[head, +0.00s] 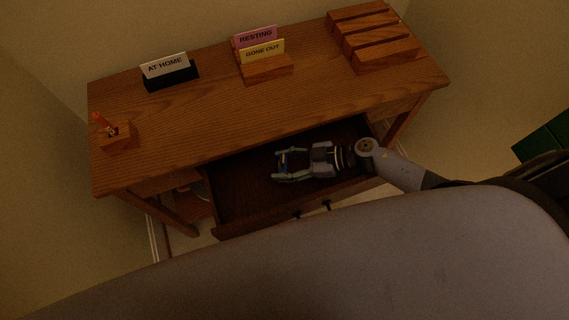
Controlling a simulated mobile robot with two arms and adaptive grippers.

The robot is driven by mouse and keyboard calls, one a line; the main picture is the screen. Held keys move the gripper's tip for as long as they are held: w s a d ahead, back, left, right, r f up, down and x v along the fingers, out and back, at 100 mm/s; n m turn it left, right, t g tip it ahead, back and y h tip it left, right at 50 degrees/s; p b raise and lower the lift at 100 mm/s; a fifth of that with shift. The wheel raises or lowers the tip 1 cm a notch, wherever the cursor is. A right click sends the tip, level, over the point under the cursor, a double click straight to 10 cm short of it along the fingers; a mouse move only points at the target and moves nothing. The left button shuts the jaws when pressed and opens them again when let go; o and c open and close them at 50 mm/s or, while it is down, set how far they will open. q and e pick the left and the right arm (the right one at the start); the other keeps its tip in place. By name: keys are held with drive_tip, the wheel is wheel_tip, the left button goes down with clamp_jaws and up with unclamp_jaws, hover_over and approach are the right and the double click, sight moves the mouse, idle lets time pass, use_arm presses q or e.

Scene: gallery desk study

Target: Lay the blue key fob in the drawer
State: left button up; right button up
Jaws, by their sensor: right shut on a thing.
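The desk's drawer (238,209) is pulled open below the wooden desk top. My right gripper (280,166) reaches in from the right and is over the drawer's inside. It is shut on the blue key fob (284,160), a small bluish thing between its fingers, mostly hidden by them. I cannot tell whether the fob touches the drawer floor. My left gripper is not in view.
On the desk top (200,110) stand an "AT HOME" sign (165,66) in a black holder, "RESTING" and "GONE OUT" cards (262,51) in a wooden holder, a slotted wooden block (375,38), and a small wooden block with an orange piece (115,136).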

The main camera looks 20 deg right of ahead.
drive_tip(key=shift+f, duration=0.25)
drive_tip(key=o, duration=1.2)
drive_tip(key=shift+c, duration=0.2)
drive_tip(key=shift+r, duration=0.3)
drive_tip(key=p+v, duration=0.3)
drive_tip(key=v, duration=0.3)
drive_tip(key=shift+d+r, duration=0.15)
drive_tip(key=shift+d, duration=0.05)
drive_tip(key=shift+s+d+r, duration=0.1)
drive_tip(key=shift+s+d, duration=0.1)
drive_tip(key=shift+d, duration=0.25)
